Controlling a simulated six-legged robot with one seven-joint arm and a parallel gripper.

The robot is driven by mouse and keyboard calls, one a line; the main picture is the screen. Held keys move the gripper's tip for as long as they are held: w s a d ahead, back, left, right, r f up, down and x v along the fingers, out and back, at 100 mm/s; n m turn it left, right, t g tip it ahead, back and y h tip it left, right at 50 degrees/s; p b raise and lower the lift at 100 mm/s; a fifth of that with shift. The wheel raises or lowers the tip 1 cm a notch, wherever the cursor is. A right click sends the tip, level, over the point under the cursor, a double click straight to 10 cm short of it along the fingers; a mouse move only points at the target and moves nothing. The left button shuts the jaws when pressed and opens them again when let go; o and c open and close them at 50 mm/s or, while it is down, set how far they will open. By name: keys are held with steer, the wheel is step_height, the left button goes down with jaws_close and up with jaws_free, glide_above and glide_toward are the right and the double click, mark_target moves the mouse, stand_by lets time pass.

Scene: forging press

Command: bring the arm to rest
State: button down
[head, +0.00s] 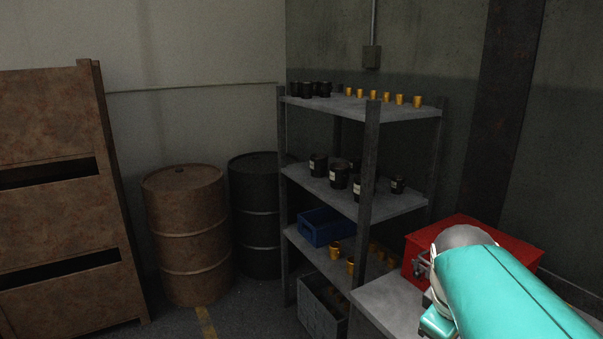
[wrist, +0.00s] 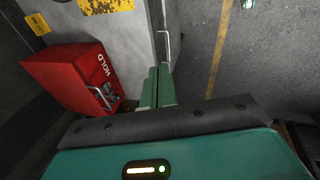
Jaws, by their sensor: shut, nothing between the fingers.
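My arm (head: 505,290) reaches in from the lower right corner of the head view, in front of a grey bench top and a red box. Its fingers cannot be made out there. In the wrist view the two green fingers of my gripper (wrist: 157,72) lie side by side, closed together with nothing between them. They point toward a grey surface and a metal handle below.
A red box (head: 480,240) marked HOLD, also in the wrist view (wrist: 62,72), stands close to my arm. A grey bench top (head: 380,305) is beside it. A metal shelf (head: 372,150) holds black and orange pots. Barrels (head: 185,235) stand left; floor (wrist: 265,60) shows right.

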steer(key=s+a+f+m+t+y, duration=0.1)
steer(key=s+a+m+t+y, duration=0.1)
steer(key=s+a+m, duration=0.4)
steer(key=s+a+t, duration=0.1)
steer(key=a, duration=0.3)
steer(key=shift+a+f+m+y, duration=0.3)
steer(key=shift+a+f+m, duration=0.1)
